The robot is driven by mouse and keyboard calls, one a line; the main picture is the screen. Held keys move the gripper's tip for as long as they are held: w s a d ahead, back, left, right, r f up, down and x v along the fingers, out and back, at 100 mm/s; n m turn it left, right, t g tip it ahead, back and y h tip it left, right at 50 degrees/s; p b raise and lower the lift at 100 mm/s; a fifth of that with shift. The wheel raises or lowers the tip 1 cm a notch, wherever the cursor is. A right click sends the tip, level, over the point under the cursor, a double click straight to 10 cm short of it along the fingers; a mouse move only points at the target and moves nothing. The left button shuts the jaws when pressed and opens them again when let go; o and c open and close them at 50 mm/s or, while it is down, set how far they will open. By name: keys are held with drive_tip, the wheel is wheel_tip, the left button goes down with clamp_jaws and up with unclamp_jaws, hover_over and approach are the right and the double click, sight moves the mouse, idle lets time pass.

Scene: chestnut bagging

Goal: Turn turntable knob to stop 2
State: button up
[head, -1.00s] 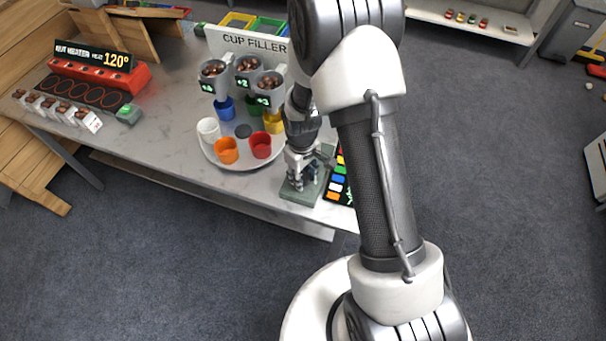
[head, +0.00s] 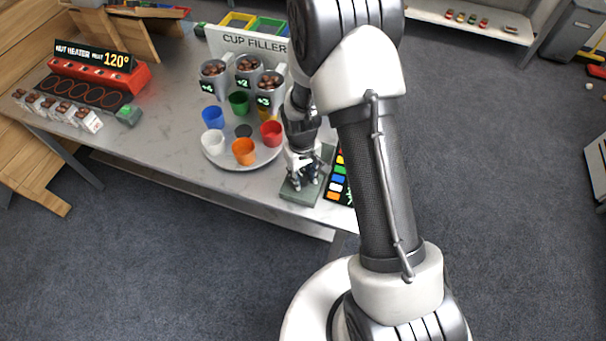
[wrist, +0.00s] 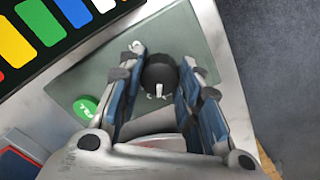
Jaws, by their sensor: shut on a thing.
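The black round knob (wrist: 160,74) with a white pointer mark sits on a grey-green base plate (wrist: 190,30). My gripper (wrist: 161,88) has its blue-padded fingers on either side of the knob and is shut on it. In the head view my gripper (head: 304,178) is low over the base (head: 297,196), and the knob is hidden there. The round grey turntable (head: 225,161) carries a white cup (head: 213,142), orange cup (head: 244,152), red cup (head: 271,134), yellow cup (head: 265,108), green cup (head: 239,104) and blue cup (head: 213,118). Stop markings are not readable.
Three nut hoppers (head: 243,84) stand above the turntable's back edge, before the CUP FILLER sign (head: 245,46). A green button (wrist: 86,108) is beside the knob. A colour-patch panel (head: 338,185) lies right of the base. The nut heater (head: 100,72) is far left.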

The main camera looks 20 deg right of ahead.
sight(302, 177)
drive_tip(key=shift+m, duration=1.2)
drive_tip(key=o, duration=1.1)
wheel_tip(302, 177, up, 12)
drive_tip(key=shift+a, duration=0.15)
